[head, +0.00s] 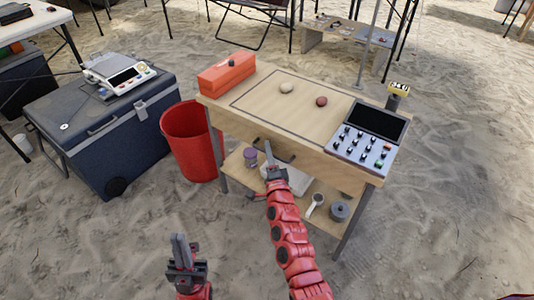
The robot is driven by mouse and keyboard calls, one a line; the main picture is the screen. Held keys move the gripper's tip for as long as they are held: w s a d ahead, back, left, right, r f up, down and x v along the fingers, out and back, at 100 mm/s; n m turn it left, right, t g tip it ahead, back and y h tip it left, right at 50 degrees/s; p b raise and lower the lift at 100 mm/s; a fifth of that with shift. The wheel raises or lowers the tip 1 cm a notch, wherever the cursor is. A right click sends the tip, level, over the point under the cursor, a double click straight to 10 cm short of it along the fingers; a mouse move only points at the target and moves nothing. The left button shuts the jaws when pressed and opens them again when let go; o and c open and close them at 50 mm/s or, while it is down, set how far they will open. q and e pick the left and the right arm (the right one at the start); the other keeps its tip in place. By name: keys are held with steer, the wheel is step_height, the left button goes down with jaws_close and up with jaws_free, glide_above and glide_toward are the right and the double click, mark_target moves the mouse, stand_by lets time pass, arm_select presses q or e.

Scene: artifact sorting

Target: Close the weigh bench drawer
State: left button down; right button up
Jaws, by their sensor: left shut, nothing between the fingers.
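The weigh bench (240,106) is a pale wooden table with a lower shelf. Its drawer has a dark bar handle (286,155) on the front face. The drawer front looks flush or nearly flush with the bench, but my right arm and the steep angle partly hide it. My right gripper (268,150) points up at the drawer front, overlapping the handle; I cannot tell whether it touches it or whether its fingers are apart. My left gripper (180,245) is shut and empty, low over the sand in front of the bench.
On the bench are an orange box (226,75), two small stones (286,87) and a keypad console (364,137). A red bin (188,142) and a dark cooler (100,140) with a scale stand to the left. Open sand lies right of the bench.

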steer(key=shift+o, duration=0.2)
steer(key=shift+s+f, duration=0.1)
stand_by(0.4)
steer(key=shift+s, duration=0.3)
steer(key=p+v, duration=0.2)
steer(key=v, duration=1.4)
steer(key=shift+s+d+p, duration=0.2)
steer(key=shift+s+p, duration=0.1)
steer(key=shift+p, duration=0.05)
